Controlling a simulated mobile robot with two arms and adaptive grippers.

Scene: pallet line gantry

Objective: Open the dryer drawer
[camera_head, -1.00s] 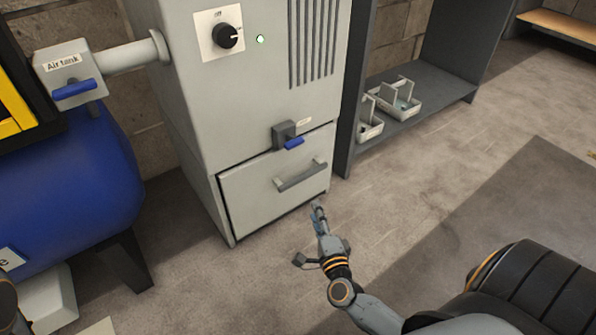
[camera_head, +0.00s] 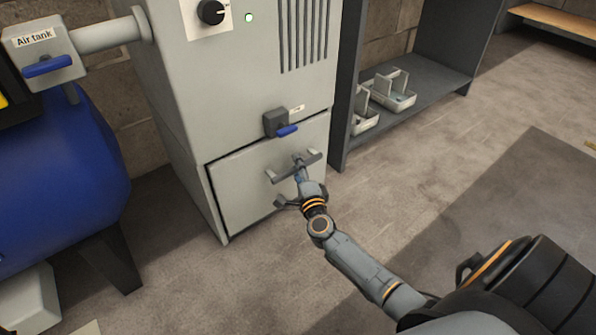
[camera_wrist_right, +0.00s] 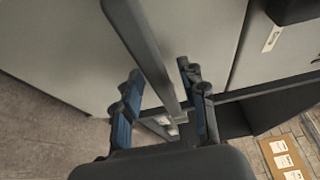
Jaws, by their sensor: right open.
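The dryer drawer (camera_head: 240,190) is the grey panel at the bottom of the dryer and appears shut, with a dark gap along its edge. Its bar handle (camera_head: 282,175) runs across the upper front. My right gripper (camera_head: 299,163) is at the handle, covering part of it. In the right wrist view, the handle (camera_wrist_right: 147,55) passes between the two open blue-grey fingers of my right gripper (camera_wrist_right: 160,74). Contact with the bar cannot be made out. My left gripper is out of view.
A blue-levered latch (camera_head: 276,124) sits just above the drawer. The blue air tank (camera_head: 60,180) stands at the left. A dark shelf (camera_head: 425,90) with white bins (camera_head: 390,92) is on the right. The floor before the drawer is mostly clear.

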